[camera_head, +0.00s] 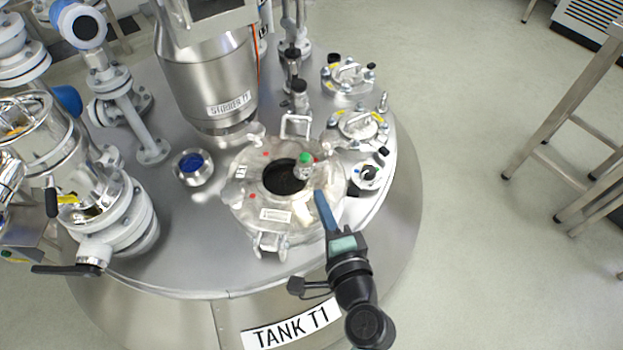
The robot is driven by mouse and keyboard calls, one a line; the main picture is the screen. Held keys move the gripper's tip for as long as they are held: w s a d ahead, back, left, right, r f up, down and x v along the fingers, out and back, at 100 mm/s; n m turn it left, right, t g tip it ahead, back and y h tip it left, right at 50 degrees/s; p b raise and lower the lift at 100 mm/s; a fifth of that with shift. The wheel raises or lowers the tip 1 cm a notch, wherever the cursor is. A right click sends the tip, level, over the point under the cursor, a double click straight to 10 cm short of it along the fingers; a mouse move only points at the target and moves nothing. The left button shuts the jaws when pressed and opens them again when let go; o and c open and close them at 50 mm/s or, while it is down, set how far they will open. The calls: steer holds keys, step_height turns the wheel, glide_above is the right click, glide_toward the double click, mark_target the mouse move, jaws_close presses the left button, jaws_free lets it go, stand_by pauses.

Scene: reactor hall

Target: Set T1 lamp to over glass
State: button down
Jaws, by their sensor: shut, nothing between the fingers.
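The round sight glass (279,179), dark in the middle, sits in a pale metal flange (241,193) on top of the tank marked TANK T1 (291,329). A small clear or pale fitting with a green top (305,159) stands at the glass's right edge and partly overlaps it; it may be the T1 lamp, but I cannot tell for sure. My gripper (319,194) reaches in from the lower right with its blue fingers shut and empty. The fingertips are just below and right of the green-topped fitting; whether they touch it is unclear. The fingers hide part of the flange's right side.
The steel stirrer vessel (208,75) rises behind the flange. A blue-capped port (192,164) lies left, and a black-knobbed fitting (368,175) and clamped covers (358,127) lie right. Pipes and valves (120,215) crowd the left.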

mark_target(307, 169)
steer(key=b+x, duration=0.1)
steer(key=x, duration=0.5)
steer(key=shift+w+a, duration=0.1)
steer(key=shift+w, duration=0.25)
